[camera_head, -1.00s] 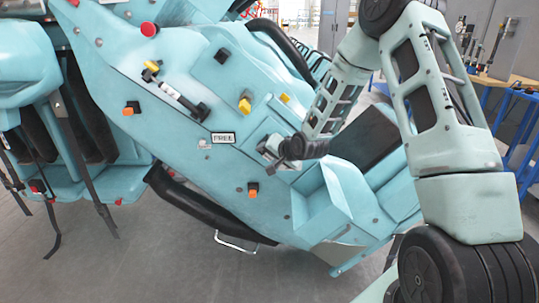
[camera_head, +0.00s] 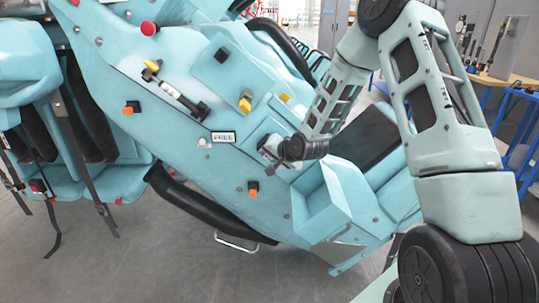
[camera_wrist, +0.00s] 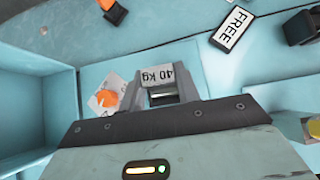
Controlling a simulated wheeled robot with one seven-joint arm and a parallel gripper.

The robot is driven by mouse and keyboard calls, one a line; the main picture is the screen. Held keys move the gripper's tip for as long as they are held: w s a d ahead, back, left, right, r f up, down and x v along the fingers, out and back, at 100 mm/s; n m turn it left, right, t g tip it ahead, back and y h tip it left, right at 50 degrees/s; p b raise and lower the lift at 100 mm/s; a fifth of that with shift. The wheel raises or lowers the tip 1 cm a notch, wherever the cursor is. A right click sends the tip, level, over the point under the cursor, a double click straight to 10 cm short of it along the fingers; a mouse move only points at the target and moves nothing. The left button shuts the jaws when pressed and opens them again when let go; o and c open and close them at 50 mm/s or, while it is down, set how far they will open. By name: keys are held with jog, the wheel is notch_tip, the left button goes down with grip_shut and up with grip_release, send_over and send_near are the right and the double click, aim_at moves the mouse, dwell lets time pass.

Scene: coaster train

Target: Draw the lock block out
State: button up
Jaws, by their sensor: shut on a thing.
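The lock block (camera_wrist: 168,73) looks like the grey block with an upside-down "40 kg" label in the wrist view. It sits between and just beyond my two grey fingers, against the teal car body. My gripper (camera_wrist: 161,92) is shut on it. A metal part shows in the gap between the fingers; how deep the block sits cannot be told. In the head view my gripper (camera_head: 268,150) is at the car's sloping side panel, below right of the "FREE" plate (camera_head: 223,137). My wrist hides most of the block there.
The teal panel carries an orange button (camera_head: 253,188), a yellow-topped knob (camera_head: 245,102) and a black rod with a white label (camera_head: 180,97). In the wrist view an orange knob (camera_wrist: 107,99) lies close left of my fingers. A raised teal wall (camera_wrist: 38,105) stands farther left.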

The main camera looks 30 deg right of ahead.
jog(key=shift+s+a+b, duration=0.1)
jog(key=shift+s+a, duration=0.45)
jog(key=shift+s, duration=0.25)
jog(key=shift+s+a+b, duration=0.15)
jog(key=shift+s+a, duration=0.35)
jog(key=shift+s, duration=0.25)
jog(key=shift+s+a+b, duration=0.1)
jog(key=shift+s+a, duration=0.45)
jog(key=shift+s, duration=0.25)
jog(key=shift+s+a+b, duration=0.15)
jog(key=shift+s+a, duration=0.4)
jog(key=shift+s, duration=0.25)
jog(key=shift+s+a+b, duration=0.2)
jog(key=shift+s+a, duration=0.35)
jog(key=shift+s, duration=0.3)
jog(key=shift+s+a+b, duration=0.15)
jog(key=shift+s+a, duration=0.4)
jog(key=shift+s, duration=0.25)
